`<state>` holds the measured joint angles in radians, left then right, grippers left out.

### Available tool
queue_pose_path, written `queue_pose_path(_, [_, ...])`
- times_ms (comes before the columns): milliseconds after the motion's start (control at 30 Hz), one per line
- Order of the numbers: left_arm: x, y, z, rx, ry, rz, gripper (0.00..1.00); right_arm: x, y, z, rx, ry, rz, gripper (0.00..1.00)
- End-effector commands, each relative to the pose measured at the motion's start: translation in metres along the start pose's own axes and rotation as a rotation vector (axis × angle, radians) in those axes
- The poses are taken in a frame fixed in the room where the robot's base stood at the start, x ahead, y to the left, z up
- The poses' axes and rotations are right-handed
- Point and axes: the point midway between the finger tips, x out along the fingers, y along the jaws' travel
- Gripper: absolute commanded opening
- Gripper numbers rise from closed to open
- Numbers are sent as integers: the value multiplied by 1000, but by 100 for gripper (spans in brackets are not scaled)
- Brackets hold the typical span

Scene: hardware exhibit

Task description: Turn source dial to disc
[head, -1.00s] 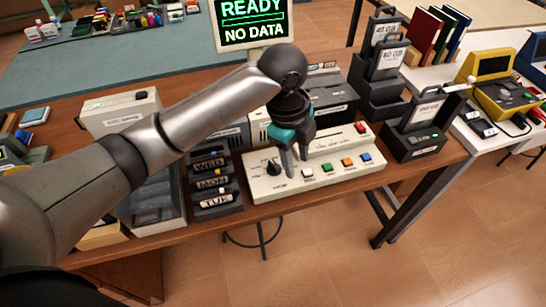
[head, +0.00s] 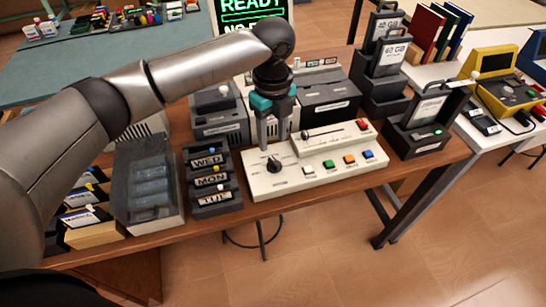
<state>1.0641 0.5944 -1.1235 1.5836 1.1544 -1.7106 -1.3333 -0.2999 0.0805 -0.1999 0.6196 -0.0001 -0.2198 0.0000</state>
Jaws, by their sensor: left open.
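The source dial (head: 274,164) is a black round knob at the left end of the cream control panel (head: 325,178). My left gripper (head: 273,145), with teal joints and grey fingers, points down just above and behind the dial. Its fingers are apart with nothing between them. I cannot tell whether a fingertip touches the dial. The dial's small labels are too blurred to read. My right gripper is not in view.
White, green, orange and blue buttons (head: 349,160) line the panel's front, with a red one (head: 362,125) behind. A black day-labelled rack (head: 211,180) stands to the left and a black cartridge dock (head: 418,135) to the right. A screen (head: 250,12) is partly behind my arm.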

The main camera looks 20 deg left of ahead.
Motion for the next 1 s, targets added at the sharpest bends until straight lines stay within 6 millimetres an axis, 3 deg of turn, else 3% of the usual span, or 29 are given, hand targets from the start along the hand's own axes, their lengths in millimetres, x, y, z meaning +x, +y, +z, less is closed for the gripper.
queue_pose_path(100, [28,0,0,0,0,2,49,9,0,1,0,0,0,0])
queue_pose_path(300, [57,0,-1,1,1,0,49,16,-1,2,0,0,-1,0])
queue_pose_path(500, [68,0,0,1,-1,-1,49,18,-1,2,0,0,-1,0])
queue_pose_path(767, [68,0,0,1,0,-1,49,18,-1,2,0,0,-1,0])
queue_pose_path(1000, [68,0,0,0,0,-1,22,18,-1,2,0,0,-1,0])
